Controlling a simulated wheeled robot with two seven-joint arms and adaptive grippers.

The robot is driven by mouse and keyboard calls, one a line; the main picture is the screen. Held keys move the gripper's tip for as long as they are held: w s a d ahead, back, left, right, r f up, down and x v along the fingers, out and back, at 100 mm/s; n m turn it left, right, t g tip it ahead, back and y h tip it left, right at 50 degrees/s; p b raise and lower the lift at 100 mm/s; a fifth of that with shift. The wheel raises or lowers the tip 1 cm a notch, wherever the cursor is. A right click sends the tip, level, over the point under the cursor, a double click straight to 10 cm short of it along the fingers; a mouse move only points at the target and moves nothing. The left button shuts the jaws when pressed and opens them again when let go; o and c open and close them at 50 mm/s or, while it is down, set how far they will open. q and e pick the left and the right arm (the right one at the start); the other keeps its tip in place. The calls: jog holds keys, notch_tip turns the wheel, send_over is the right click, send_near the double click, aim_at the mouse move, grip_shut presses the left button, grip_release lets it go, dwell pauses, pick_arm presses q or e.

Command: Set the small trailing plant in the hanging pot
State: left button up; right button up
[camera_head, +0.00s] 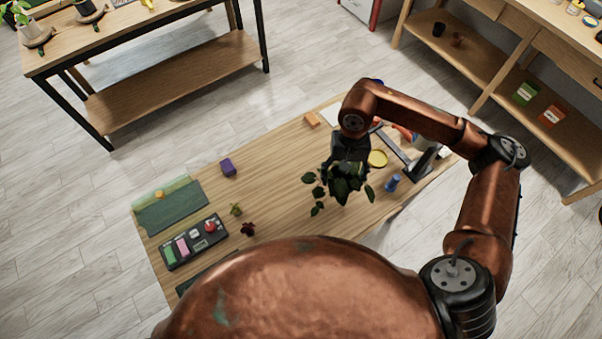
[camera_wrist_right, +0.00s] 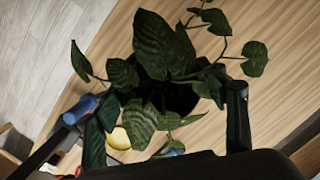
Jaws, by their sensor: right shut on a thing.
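The small trailing plant (camera_head: 343,186), with dark green leaves, hangs over the middle right of the wooden table. My right gripper (camera_head: 347,164) is shut on it from above. In the right wrist view the plant (camera_wrist_right: 158,52) sits between the two fingers (camera_wrist_right: 170,118), with leaves spreading past them. Its dark base is mostly hidden by leaves. I cannot make out the hanging pot clearly. A dark stand (camera_head: 424,160) with a long bar is at the table's right end, partly behind my right arm. My left gripper is not in view.
A yellow disc (camera_head: 377,158) and a blue object (camera_head: 392,183) lie near the plant. The table's middle is clear.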

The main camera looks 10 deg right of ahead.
jog(key=r+m+p, duration=0.1)
jog(key=m, duration=0.1)
jog(key=s+a+r+m+p, duration=0.1)
jog(key=m, duration=0.1)
jog(key=s+r+m+y+p, duration=0.1)
jog(key=m+p, duration=0.1)
jog(key=m, duration=0.1)
jog(key=shift+a+t, duration=0.3)
jog(key=shift+a, duration=0.05)
notch_tip(320, 180, up, 4)
jog(key=s+a+m+t+p, duration=0.25)
jog(key=m+p, duration=0.45)
jog(key=m, duration=0.6)
jog(key=shift+g, duration=0.35)
jog(key=w+f, duration=0.4)
jog(key=w+f+p, duration=0.1)
jog(key=w+f, duration=0.4)
jog(key=w+f+p, duration=0.1)
jog(key=w+f, duration=0.3)
jog(key=w, duration=0.1)
jog(key=shift+w+a+f, duration=0.2)
jog(key=shift+a, duration=0.2)
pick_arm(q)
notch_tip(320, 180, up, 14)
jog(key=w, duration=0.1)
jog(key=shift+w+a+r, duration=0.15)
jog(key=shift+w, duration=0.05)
pick_arm(e)
jog(key=shift+f, duration=0.1)
